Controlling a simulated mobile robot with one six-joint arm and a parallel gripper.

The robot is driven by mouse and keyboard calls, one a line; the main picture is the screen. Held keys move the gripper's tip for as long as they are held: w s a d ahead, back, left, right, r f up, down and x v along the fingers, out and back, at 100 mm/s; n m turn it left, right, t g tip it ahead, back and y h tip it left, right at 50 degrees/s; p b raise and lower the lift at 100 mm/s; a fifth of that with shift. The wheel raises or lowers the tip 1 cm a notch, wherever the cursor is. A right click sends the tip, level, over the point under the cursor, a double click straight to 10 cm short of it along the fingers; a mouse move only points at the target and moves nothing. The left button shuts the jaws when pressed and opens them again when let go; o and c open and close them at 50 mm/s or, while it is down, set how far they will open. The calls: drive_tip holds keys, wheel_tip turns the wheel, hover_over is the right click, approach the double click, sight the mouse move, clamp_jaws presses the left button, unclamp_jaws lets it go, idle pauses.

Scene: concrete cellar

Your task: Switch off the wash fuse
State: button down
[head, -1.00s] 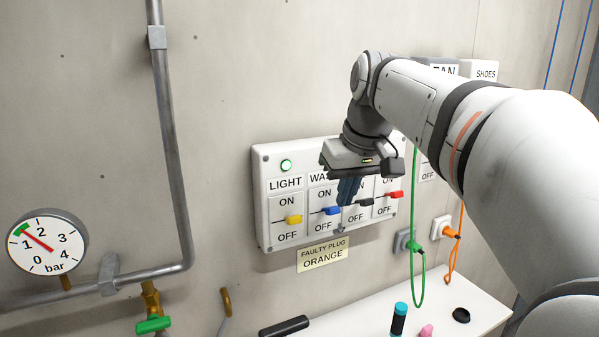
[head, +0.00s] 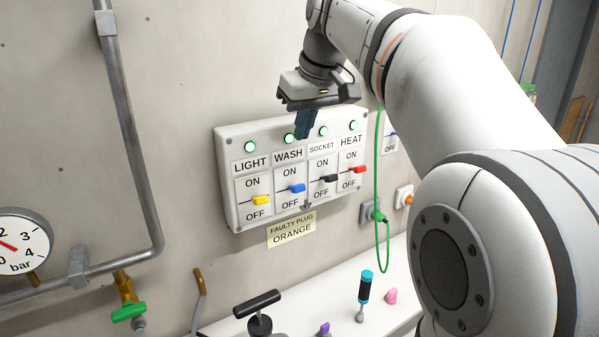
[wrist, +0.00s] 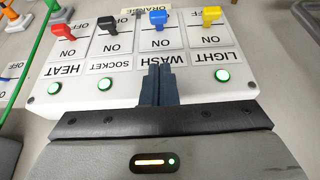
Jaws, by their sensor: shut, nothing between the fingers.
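The wash fuse is a blue lever (head: 295,188) on the white fuse panel (head: 228,178), under the WASH label and between ON and OFF. It lines up with the other levers, and the wash lamp (head: 289,138) glows green. My gripper (head: 304,137) is shut and empty, its dark blue fingers in front of the panel's upper part, above the blue lever and apart from it. The wrist view is upside down. There the shut fingertips (wrist: 157,70) point toward the blue lever (wrist: 157,19) across the WASH label, and the wash lamp is hidden.
Yellow (head: 261,200), black (head: 326,179) and red (head: 357,170) levers flank the blue one, with green lamps above. A sign (head: 291,230) below reads FAULTY PLUG ORANGE. A green cable (head: 377,150) hangs right of the panel. A white shelf (head: 345,290) with small objects is below.

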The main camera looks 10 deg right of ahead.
hover_over(300, 189)
drive_tip(key=w, duration=0.1)
drive_tip(key=f, duration=0.3)
drive_tip(key=f+p, duration=0.1)
drive_tip(key=f, duration=0.2)
drive_tip(key=shift+w+a+f, duration=0.15)
drive_tip(key=shift+a+f, duration=0.05)
drive_tip(key=shift+f, duration=0.2)
drive_tip(key=shift+s+d+f, duration=0.1)
drive_tip(key=shift+s+f, duration=0.15)
drive_tip(key=shift+f, duration=0.25)
drive_tip(key=shift+s+d+f, duration=0.1)
drive_tip(key=shift+s+f, duration=0.1)
drive_tip(key=shift+f, duration=0.3)
drive_tip(key=shift+s+f, duration=0.15)
drive_tip(key=shift+f, duration=0.5)
